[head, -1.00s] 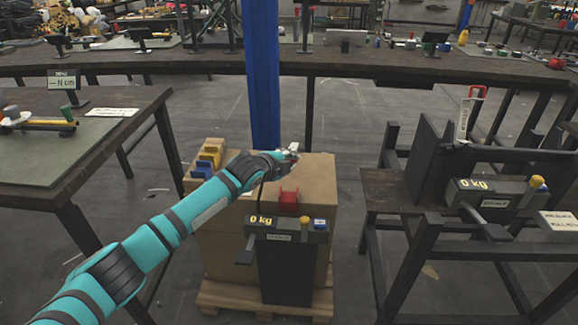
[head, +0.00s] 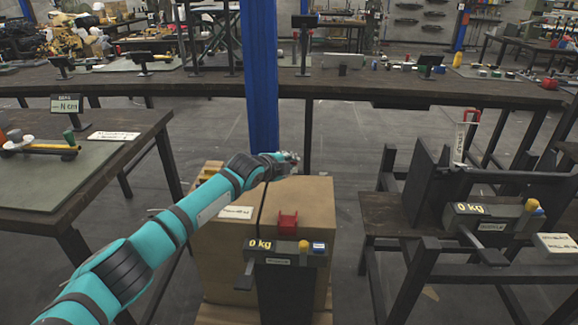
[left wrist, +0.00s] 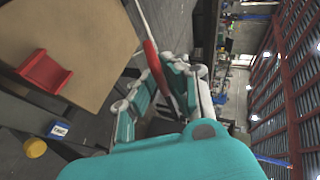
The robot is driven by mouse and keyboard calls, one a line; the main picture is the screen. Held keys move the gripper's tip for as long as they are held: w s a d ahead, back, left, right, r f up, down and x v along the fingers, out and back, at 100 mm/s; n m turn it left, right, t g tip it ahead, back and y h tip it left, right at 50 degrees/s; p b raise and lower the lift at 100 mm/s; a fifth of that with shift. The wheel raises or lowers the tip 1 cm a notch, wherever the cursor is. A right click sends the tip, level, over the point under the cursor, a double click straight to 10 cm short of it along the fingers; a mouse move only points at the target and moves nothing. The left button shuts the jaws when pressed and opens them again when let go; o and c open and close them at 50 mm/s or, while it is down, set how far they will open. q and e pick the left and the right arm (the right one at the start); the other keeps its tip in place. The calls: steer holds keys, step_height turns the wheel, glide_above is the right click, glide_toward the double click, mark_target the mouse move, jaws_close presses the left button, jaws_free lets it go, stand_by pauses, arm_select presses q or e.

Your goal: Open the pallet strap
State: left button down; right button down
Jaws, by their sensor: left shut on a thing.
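A cardboard box (head: 318,205) stands on a wooden pallet (head: 212,315), with a dark strap line (head: 262,200) running over its top. My left gripper (head: 290,160) is at the box's far edge. In the left wrist view, my left gripper (left wrist: 172,88) is shut on a red grip (left wrist: 154,62) with a pale shaft beyond it. The fingers partly hide the grip, and I cannot tell what its lower end joins. A red bracket (head: 288,221) sits on the box's near top edge and also shows in the wrist view (left wrist: 44,72). My right gripper is not in view.
A press unit reading 0 kg (head: 285,252) stands at the box's front. A similar unit (head: 490,217) stands on the bench at right, near a red-handled lever labelled STRAP (head: 462,135). A blue post (head: 261,75) rises behind the box. A table (head: 60,190) is at left.

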arm_select(q)
steer(key=shift+d+r, duration=0.1)
steer(key=c, duration=1.4)
jaws_free()
steer(key=shift+s, duration=0.1)
steer(key=v, duration=1.2)
